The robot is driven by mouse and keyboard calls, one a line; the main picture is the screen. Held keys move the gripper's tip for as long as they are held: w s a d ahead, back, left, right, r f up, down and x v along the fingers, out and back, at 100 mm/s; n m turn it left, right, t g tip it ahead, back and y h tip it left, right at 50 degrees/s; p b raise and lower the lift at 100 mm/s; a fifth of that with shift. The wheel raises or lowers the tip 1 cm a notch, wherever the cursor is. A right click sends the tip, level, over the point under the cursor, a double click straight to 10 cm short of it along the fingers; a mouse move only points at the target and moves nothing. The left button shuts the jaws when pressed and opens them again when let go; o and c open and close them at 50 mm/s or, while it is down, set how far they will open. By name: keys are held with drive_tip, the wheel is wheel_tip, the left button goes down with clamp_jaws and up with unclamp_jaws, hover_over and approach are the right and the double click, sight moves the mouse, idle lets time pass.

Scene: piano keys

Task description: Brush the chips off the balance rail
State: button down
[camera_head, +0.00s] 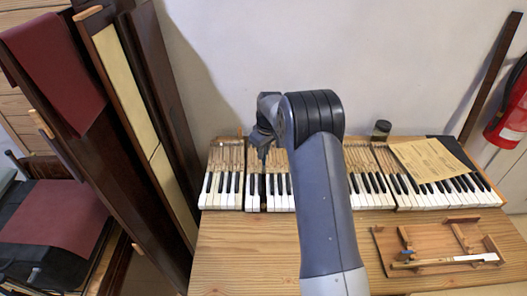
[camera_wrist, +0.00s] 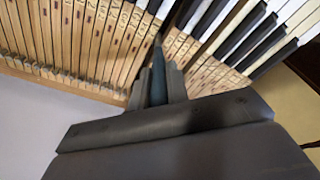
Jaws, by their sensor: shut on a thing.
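My gripper (camera_head: 262,150) is over the rear, wooden part of the piano keys, left of the middle of the keyboard. In the wrist view my gripper (camera_wrist: 157,82) is shut on a slim dark blue-green thing (camera_wrist: 158,72), likely the brush, which points to the keys. Its tip is close to a narrow dark gap (camera_wrist: 172,16) in the row of keys. The gap also shows in the head view (camera_head: 263,200), between white keys. I cannot make out the balance rail or any chips in it. My arm hides part of the keyboard's middle.
The keyboard (camera_head: 225,190) lies on a wooden table (camera_head: 240,255). A small dark jar (camera_head: 381,130) and a paper sheet (camera_head: 425,158) rest at its right. A wooden tray (camera_head: 385,245) with a loose key (camera_head: 460,259) is at front right. Tall dark panels (camera_head: 155,100) lean at left.

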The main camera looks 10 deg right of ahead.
drive_tip(key=shift+w, duration=0.1)
drive_tip(key=shift+r+p, duration=2.4)
drive_tip(key=shift+r, duration=1.35)
